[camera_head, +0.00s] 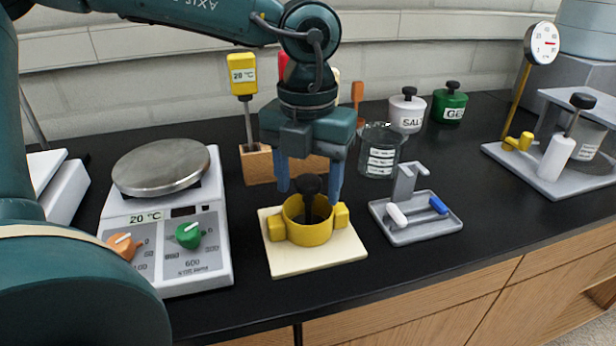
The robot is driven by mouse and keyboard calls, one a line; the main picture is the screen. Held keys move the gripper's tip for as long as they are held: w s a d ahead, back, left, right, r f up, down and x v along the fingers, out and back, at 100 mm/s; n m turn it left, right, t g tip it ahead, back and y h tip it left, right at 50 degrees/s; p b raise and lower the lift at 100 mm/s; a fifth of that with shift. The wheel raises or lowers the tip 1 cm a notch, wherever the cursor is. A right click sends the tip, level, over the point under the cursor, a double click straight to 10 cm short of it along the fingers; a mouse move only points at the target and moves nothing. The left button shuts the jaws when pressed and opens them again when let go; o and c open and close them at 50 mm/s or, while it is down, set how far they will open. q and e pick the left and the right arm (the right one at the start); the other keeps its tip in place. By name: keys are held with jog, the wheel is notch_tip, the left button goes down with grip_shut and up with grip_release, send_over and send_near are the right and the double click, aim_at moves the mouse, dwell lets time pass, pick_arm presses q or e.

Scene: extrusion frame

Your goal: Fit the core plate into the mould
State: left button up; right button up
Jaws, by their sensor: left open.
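A yellow round mould (308,232) with a block on each side sits on a cream square plate (318,262) at the middle front of the bench. A dark stem with a round black knob (311,184) stands upright inside the yellow ring; it may belong to the core plate, whose lower part is hidden in the ring. My left gripper (310,192) points down from above, open, with one blue finger on each side of the knob. I cannot tell whether the fingers touch it. My right gripper is not in view.
A hot plate (178,225) stands close on the left. A grey tray (420,222) with a white and a blue piece lies on the right. Wooden block (257,165), glass beaker (380,152) and jars (407,112) stand behind. A gauge stand (552,180) is far right.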

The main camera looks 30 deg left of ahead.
pick_arm(q)
jog(key=shift+r, duration=0.1)
notch_tip(320, 180, up, 7)
jog(key=p, duration=0.4)
dwell(0.4)
